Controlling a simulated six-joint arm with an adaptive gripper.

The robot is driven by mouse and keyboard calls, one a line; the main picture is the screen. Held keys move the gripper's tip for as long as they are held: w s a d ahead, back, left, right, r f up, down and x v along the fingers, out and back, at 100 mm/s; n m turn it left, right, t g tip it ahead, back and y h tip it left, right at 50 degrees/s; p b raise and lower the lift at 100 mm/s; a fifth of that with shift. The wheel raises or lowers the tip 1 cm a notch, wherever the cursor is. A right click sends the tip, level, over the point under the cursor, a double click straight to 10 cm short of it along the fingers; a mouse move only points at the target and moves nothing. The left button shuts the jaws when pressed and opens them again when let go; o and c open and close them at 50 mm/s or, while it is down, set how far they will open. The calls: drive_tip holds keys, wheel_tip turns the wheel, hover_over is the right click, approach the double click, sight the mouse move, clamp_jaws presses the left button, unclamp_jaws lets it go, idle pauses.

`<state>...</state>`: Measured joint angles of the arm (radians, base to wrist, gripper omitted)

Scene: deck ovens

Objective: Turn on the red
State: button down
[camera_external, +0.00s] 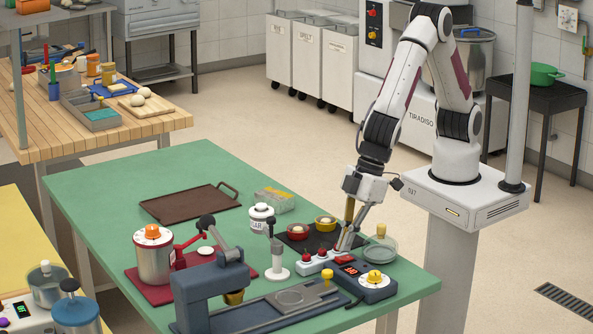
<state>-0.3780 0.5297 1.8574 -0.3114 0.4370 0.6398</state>
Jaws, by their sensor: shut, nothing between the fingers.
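A white strip (312,265) with several red buttons or switches lies on the green table. My gripper (341,247) points down at the strip's right end, its fingers shut and empty. I cannot tell whether the fingertips touch the strip. The fingers hide part of that end. A blue box (376,290) with a red lit display and a yellow knob stands just right of the strip. Whether any switch is on is too small to tell.
A blue-grey press (215,285) fills the table's front left. A glass bowl (380,250) stands right of my gripper. A brown tray (188,203) lies at the back left; bare green table (150,170) surrounds it.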

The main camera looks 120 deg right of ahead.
drive_tip(key=shift+w+f, duration=0.2)
drive_tip(key=shift+f, duration=0.4)
drive_tip(key=shift+w+f, duration=0.25)
drive_tip(key=shift+s, duration=0.85)
idle(0.5)
drive_tip(key=v, duration=1.4)
